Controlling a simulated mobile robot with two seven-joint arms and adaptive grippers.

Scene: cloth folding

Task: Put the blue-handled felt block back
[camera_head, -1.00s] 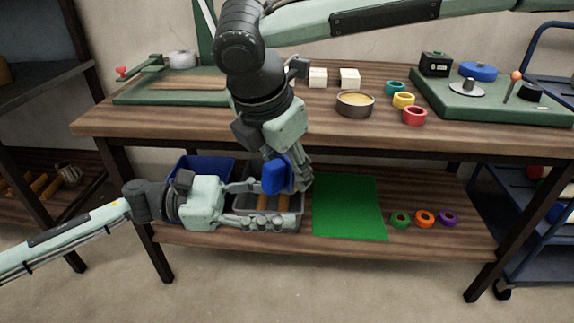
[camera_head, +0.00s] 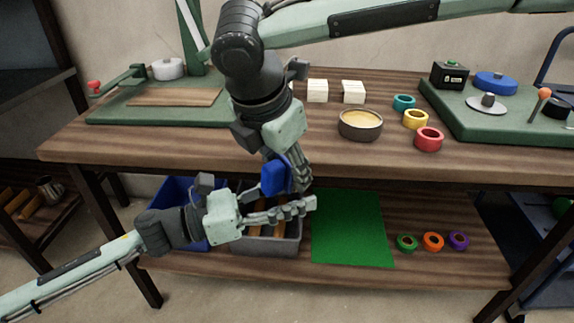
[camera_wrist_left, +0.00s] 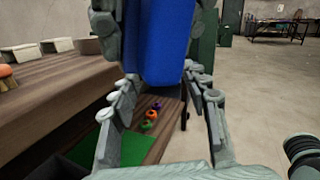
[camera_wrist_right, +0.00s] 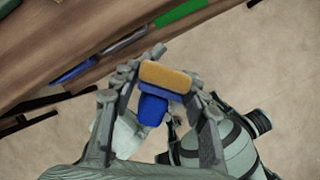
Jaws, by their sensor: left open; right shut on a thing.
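The felt block has a blue handle (camera_head: 272,177) and a tan block part, which shows in the right wrist view (camera_wrist_right: 168,76). My right gripper (camera_head: 295,178) is shut on it and holds it in front of the table's front edge, above the grey bin (camera_head: 268,247). My left gripper (camera_head: 298,200) is open, close below and beside the block. In the left wrist view, the blue handle (camera_wrist_left: 160,42) looms large between and above the open left fingers; I cannot tell whether they touch it. The grey bin holds tan-orange pieces, partly hidden by my left gripper.
A blue bin (camera_head: 176,200) stands left of the grey bin on the lower shelf. A green mat (camera_head: 350,230) and green, orange and purple rings (camera_head: 433,242) lie to the right. The tabletop (camera_head: 215,140) overhangs this shelf and carries a round tin (camera_head: 360,124) and more rings.

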